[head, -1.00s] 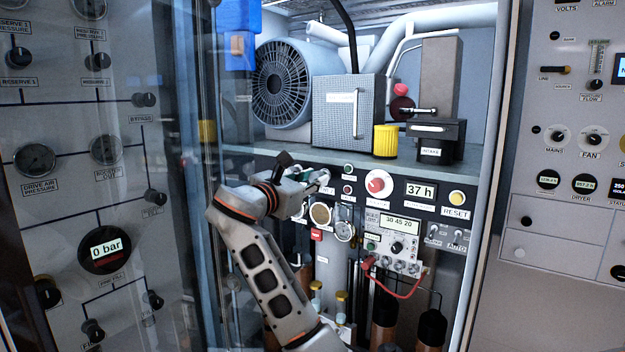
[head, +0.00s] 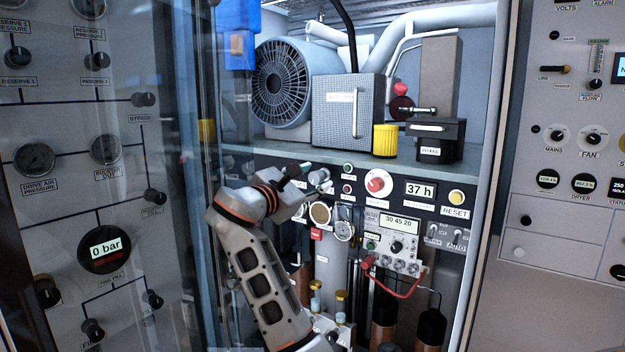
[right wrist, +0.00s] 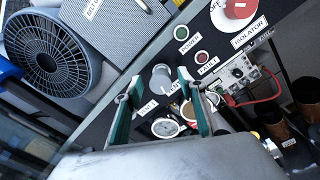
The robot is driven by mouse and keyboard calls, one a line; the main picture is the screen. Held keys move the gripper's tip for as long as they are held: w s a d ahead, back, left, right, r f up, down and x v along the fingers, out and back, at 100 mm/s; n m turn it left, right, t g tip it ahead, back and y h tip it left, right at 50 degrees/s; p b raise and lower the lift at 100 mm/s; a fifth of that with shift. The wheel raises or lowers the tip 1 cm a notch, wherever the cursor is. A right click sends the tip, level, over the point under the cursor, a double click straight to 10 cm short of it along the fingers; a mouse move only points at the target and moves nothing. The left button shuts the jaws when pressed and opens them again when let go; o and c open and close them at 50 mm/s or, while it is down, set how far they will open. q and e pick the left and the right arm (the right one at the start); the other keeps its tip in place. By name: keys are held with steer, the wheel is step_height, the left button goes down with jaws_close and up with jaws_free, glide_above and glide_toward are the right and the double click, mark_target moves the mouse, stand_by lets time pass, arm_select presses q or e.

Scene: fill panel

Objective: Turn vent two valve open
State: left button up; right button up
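The vent two valve appears to be the round grey knob (head: 318,177) on the dark panel strip below the shelf. It also shows in the right wrist view (right wrist: 160,79), above a partly hidden VENT label (right wrist: 174,108). My right gripper (head: 306,182) is just left of the knob in the head view. In the right wrist view my right gripper (right wrist: 158,84) is open, its green-padded fingers apart with the knob seen between their tips. Contact cannot be told. A second VENT label (right wrist: 148,107) is beside the left finger. My left gripper is not in view.
Power and fault lights (head: 347,180) and the red isolator knob (head: 377,183) are right of the valve. Gauges (head: 344,230) sit just below. A shelf (head: 300,152) with a fan and boxes is above. A glass door (head: 165,100) stands left.

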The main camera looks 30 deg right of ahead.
steer(key=v, duration=0.7)
steer(key=shift+s+a, duration=0.2)
steer(key=shift+f, duration=0.1)
stand_by(0.4)
steer(key=w+a+f+t+y, duration=0.1)
steer(key=w+f+t+y, duration=0.1)
steer(key=f, duration=0.8)
steer(key=w+f+t+y, duration=0.1)
steer(key=w+f+y, duration=0.15)
steer(key=f, duration=0.65)
steer(key=s+a+f+m+t+y, duration=0.1)
steer(key=s+a+f+y, duration=0.15)
steer(key=f, duration=0.85)
steer(key=s+a+f+y, duration=0.2)
steer(key=f+y, duration=0.1)
steer(key=f, duration=0.8)
steer(key=s+a+f+m+y, duration=0.4)
steer(key=s+f+m+y, duration=0.1)
steer(key=s+f, duration=1.1)
steer(key=s+a+f+m+y, duration=0.1)
steer(key=s+f+m, duration=0.2)
steer(key=s, duration=0.4)
steer(key=s+a+f+m+g+y, duration=0.1)
steer(key=s+a+f+m+y, duration=0.1)
steer(key=s, duration=0.6)
steer(key=shift+f+m, duration=0.55)
steer(key=shift+m, duration=0.15)
